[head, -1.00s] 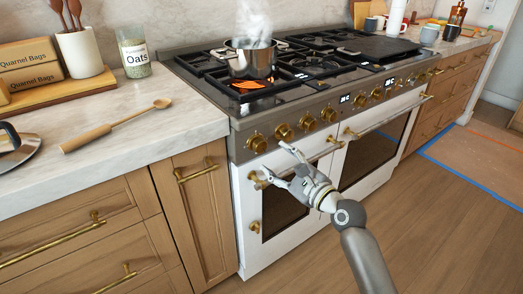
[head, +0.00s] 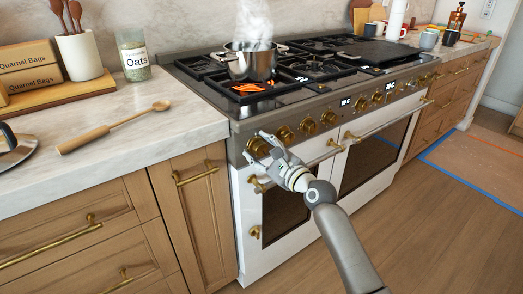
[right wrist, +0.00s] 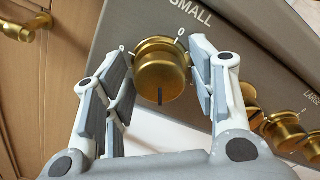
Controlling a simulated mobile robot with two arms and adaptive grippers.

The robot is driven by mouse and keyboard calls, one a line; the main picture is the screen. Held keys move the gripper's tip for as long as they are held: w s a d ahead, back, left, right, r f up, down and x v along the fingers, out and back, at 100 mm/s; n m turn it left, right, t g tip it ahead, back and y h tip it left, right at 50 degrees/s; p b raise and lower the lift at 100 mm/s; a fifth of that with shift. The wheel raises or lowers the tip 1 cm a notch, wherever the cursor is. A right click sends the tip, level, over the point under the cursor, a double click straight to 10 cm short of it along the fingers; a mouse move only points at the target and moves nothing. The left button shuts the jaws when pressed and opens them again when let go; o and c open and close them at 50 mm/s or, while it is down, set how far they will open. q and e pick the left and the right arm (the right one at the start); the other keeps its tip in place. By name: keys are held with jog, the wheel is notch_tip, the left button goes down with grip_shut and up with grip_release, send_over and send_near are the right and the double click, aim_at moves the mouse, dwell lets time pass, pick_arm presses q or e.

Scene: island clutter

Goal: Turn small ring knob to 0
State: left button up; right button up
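The small ring knob is a round gold knob (right wrist: 160,75) on the grey front panel (right wrist: 235,45), under the word SMALL. A 0 is printed just above and right of it. A dark mark shows on the lower part of its face. In the head view the knob (head: 258,147) is the leftmost on the stove front, partly hidden by my right gripper (head: 255,146). In the right wrist view my right gripper (right wrist: 163,62) is open, with a finger on each side of the knob. I cannot tell whether either finger touches it. My left gripper is not in view.
A steaming steel pot (head: 251,63) stands over a burner with an orange glow. More gold knobs (head: 306,126) continue to the right. Gold oven door handles (head: 305,165) stick out below. A wooden spoon (head: 112,127) lies on the counter at left.

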jog(key=c, duration=0.7)
jog(key=shift+c, duration=0.2)
jog(key=shift+n, duration=0.3)
